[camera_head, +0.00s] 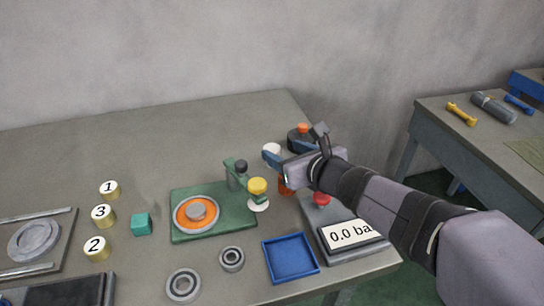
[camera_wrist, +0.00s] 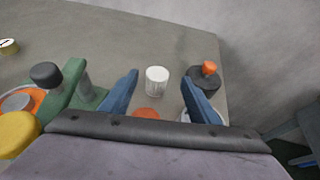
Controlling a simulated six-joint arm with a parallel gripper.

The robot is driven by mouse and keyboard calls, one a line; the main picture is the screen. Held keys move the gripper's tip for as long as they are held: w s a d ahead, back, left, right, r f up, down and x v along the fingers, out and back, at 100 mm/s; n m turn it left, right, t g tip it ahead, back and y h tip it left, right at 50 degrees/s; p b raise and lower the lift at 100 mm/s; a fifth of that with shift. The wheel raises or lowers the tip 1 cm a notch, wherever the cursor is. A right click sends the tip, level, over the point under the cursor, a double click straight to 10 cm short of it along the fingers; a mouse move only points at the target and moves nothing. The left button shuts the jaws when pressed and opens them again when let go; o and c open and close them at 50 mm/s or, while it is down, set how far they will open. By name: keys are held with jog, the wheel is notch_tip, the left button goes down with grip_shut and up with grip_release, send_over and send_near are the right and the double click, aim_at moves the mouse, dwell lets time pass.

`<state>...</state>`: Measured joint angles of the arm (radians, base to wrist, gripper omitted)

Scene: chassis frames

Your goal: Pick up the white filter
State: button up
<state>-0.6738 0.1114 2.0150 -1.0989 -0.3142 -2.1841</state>
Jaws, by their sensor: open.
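The white filter (camera_wrist: 157,81) is a short white cylinder that stands upright on the grey table in the wrist view. In that view it lies between my two blue fingers, and I see no contact with either. In the head view the filter (camera_head: 271,149) shows only partly, just behind the left finger. My gripper (camera_head: 287,153) is open, with its fingers spread on either side. It also shows in the wrist view (camera_wrist: 160,84).
A black round piece with an orange knob (camera_wrist: 207,74) stands close to the right finger. An orange cylinder (camera_head: 286,188) is just below my gripper. A green fixture (camera_head: 213,228) with a yellow knob (camera_head: 258,186) stands left. The table's back left is clear.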

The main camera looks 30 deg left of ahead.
aim_at(273, 149)
jog(key=shift+s+f+b+x, duration=0.1)
jog(key=shift+b+x, duration=0.05)
jog(key=shift+x, duration=1.15)
jog(key=shift+s+f+b+x, duration=0.1)
jog(key=shift+f+b+x, duration=0.05)
jog(key=shift+x, duration=1.15)
jog(key=c, duration=1.1)
